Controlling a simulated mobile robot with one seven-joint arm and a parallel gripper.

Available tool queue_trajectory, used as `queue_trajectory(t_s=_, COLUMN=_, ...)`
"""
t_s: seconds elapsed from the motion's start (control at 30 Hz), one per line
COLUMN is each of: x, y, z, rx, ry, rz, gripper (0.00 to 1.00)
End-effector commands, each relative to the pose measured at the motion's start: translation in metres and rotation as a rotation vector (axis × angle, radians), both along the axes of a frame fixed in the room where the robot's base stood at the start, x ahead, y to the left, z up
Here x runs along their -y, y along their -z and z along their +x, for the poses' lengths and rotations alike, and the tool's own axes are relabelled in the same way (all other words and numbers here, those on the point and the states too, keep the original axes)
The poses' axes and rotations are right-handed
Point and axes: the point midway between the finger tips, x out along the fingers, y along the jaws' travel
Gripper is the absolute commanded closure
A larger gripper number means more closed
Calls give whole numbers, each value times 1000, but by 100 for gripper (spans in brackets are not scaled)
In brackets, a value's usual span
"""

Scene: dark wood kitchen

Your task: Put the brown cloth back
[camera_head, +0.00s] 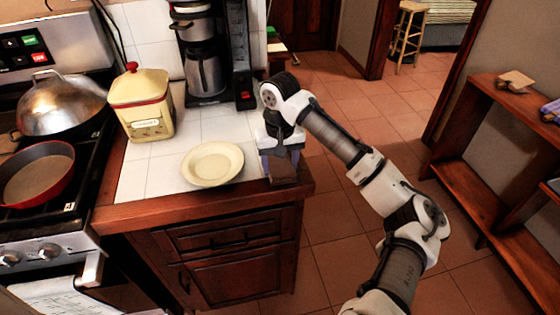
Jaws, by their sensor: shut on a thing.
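My gripper (281,155) points down over the front right corner of the tiled counter (150,172). It is shut on a small brown thing, which looks like the brown cloth (285,171), at the counter's right edge. The fingers partly hide the cloth, and I cannot tell whether it touches the counter.
A cream plate (212,163) lies left of my gripper. A yellow canister (141,104) and a coffee maker (203,55) stand behind it. The stove holds a pan (36,174) and a domed lid (64,106). Wooden shelves (500,125) stand at right; the floor between is clear.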

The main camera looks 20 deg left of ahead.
Motion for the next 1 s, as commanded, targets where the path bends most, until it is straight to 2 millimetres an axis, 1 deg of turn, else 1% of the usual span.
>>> queue_trajectory(t_s=0.17, x=0, y=4, z=0, rx=-1, ry=0, rz=0, gripper=63)
queue_trajectory(t_s=0.2, x=0, y=3, z=0, rx=0, ry=0, rz=0, gripper=37)
queue_trajectory(t_s=0.33, x=0, y=3, z=0, rx=0, ry=0, rz=0, gripper=20)
queue_trajectory(t_s=0.6, x=0, y=2, z=0, rx=0, ry=0, rz=0, gripper=20)
queue_trajectory(t_s=0.73, x=-1, y=-5, z=0, rx=1, ry=0, rz=1, gripper=20)
queue_trajectory(t_s=0.87, x=-1, y=-25, z=0, rx=2, ry=-1, rz=2, gripper=20)
queue_trajectory(t_s=0.9, x=0, y=-35, z=1, rx=5, ry=1, rz=-2, gripper=20)
queue_trajectory(t_s=1.0, x=0, y=-56, z=1, rx=5, ry=0, rz=-2, gripper=20)
